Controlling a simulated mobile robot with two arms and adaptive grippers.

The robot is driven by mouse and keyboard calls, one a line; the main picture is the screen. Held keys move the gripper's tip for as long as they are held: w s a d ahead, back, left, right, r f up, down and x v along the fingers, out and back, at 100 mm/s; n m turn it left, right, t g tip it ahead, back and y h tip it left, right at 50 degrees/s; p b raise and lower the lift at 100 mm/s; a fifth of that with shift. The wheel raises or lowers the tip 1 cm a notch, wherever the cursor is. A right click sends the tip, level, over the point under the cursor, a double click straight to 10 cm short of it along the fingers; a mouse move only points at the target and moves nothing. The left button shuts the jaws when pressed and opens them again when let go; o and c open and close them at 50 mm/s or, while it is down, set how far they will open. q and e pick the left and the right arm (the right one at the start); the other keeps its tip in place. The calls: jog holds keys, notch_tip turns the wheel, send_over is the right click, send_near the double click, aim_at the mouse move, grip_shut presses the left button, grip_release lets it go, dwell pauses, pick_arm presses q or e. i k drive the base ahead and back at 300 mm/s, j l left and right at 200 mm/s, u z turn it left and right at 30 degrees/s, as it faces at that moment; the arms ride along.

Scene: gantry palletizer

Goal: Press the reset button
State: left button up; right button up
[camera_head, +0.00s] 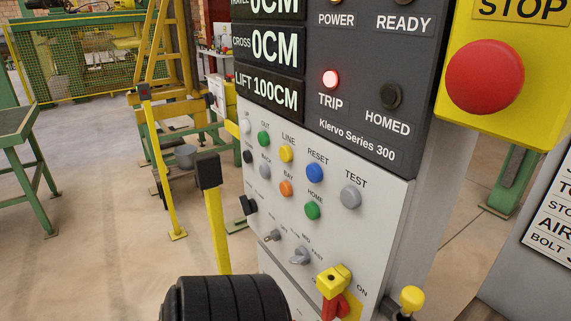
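The reset button is a round blue push button (315,172) on the pale lower panel of the control cabinet, under the label RESET. A yellow button (286,153) under LINE is to its upper left, and a grey button (350,196) under TEST is to its lower right. An orange button (286,188) and a green HOME button (312,210) sit just below it. Nothing covers or touches the blue button. The red TRIP lamp (330,79) is lit. Neither of my gripper's fingertips shows in the head view.
A large red stop button (484,78) on a yellow box stands out at upper right. A grey selector knob (299,256) and a yellow-and-red switch handle (333,290) project from the lower panel. Yellow posts (217,230) stand left of the cabinet. Open floor lies further left.

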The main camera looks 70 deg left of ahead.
aim_at(314, 173)
jog(key=u, duration=2.2)
